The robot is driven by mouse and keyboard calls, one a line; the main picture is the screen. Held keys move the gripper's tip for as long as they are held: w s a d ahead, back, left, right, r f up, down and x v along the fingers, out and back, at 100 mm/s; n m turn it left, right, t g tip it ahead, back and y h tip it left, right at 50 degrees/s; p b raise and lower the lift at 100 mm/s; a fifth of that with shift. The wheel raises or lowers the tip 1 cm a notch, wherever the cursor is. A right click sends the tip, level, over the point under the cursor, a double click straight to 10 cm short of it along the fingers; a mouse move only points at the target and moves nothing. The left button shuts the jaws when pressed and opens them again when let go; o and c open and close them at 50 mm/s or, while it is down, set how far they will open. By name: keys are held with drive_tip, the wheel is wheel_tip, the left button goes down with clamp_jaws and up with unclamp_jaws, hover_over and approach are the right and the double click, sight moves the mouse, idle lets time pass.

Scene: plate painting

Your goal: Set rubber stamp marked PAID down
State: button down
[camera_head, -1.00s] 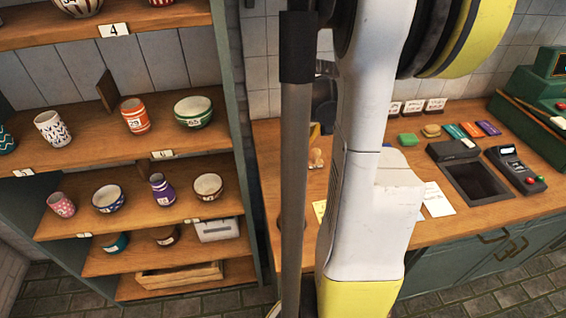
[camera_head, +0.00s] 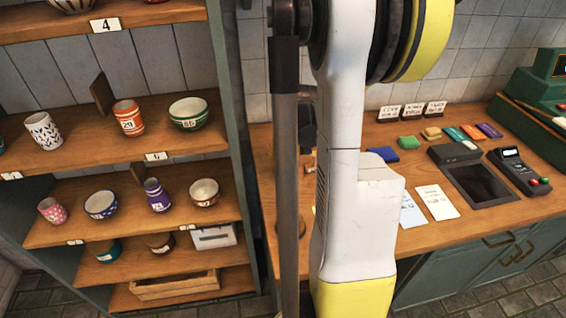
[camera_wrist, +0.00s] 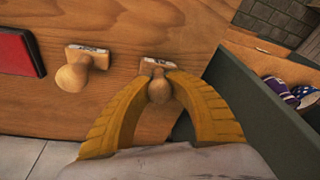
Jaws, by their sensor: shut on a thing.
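In the wrist view my gripper (camera_wrist: 160,75) has its yellow fingers closed around the round knob of a wooden rubber stamp (camera_wrist: 158,90). The stamp is over the wooden counter (camera_wrist: 125,25), close to a dark green panel edge on the right. I cannot tell whether its base touches the wood. Its label is too small to read, so PAID cannot be confirmed. A second wooden stamp (camera_wrist: 73,74) lies to its left, apart from the fingers. In the head view my arm hides the gripper and the held stamp.
A red pad (camera_wrist: 18,40) lies left of the stamps. In the head view the counter (camera_head: 430,170) carries paper slips (camera_head: 437,202), colored blocks (camera_head: 409,142), a black tray (camera_head: 480,185) and a card terminal (camera_head: 518,170). Shelves of numbered pottery (camera_head: 130,117) stand at left.

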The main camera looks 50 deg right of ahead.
drive_tip(key=c, duration=1.3)
unclamp_jaws()
drive_tip(key=p+v, duration=0.5)
drive_tip(key=v, duration=0.7)
drive_tip(key=w+a+r+n+t, duration=0.1)
drive_tip(key=w+a+r, duration=0.15)
drive_tip(key=a, duration=0.65)
drive_tip(key=w+a+r+n, duration=0.1)
drive_tip(key=a+r, duration=0.2)
drive_tip(key=a, duration=0.5)
drive_tip(key=s+a+r+n+t, duration=0.1)
drive_tip(key=s+a+t, duration=0.2)
drive_tip(key=a, duration=1.3)
drive_tip(key=shift+s+a, duration=0.4)
drive_tip(key=shift+s, duration=0.65)
wheel_tip(320, 180, down, 2)
drive_tip(key=b, duration=0.2)
drive_tip(key=shift+f+b, duration=0.2)
drive_tip(key=shift+b, duration=0.2)
